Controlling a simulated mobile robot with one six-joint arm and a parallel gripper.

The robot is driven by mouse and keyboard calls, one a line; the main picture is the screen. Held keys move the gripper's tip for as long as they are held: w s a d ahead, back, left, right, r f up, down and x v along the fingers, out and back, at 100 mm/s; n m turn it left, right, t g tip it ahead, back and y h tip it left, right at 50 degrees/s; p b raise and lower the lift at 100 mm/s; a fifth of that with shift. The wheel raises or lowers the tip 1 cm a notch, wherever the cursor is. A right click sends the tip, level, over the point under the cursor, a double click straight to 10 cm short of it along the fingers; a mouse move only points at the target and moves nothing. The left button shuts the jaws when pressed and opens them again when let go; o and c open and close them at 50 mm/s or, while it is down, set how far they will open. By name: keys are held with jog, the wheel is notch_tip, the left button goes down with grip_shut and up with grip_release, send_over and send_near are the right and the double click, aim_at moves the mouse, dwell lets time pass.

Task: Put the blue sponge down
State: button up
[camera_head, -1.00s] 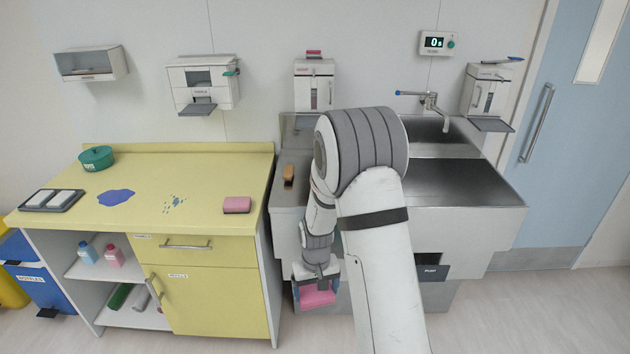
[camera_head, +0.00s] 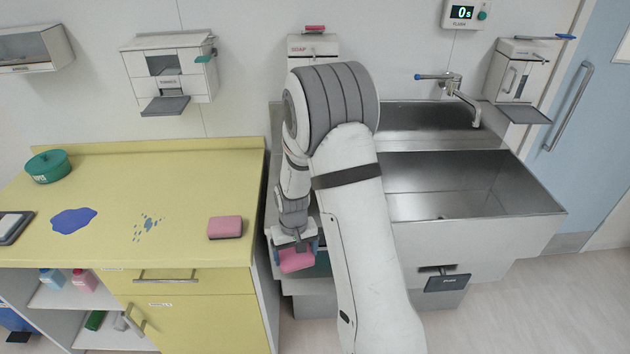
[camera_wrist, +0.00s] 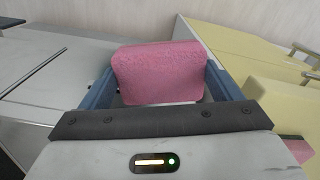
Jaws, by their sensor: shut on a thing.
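My gripper (camera_head: 297,252) is shut on a pink sponge (camera_head: 297,262), held in front of the sink unit's left end, right of the yellow counter. In the wrist view the pink sponge (camera_wrist: 158,73) sits between the blue fingers of my gripper (camera_wrist: 160,88). The held sponge looks pink, not blue; no blue sponge shows. A second pink sponge with a dark underside (camera_head: 226,227) lies on the yellow counter (camera_head: 185,190), near its right edge.
A blue puddle (camera_head: 73,220) and blue-green splashes (camera_head: 148,222) mark the counter. A green round tin (camera_head: 48,167) stands at its back left, a tray (camera_head: 12,228) at its left. The steel sink (camera_head: 460,190) is right of my arm. The counter's middle back is clear.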

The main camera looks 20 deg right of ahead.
jog(key=shift+w, duration=0.25)
jog(key=shift+r, duration=0.1)
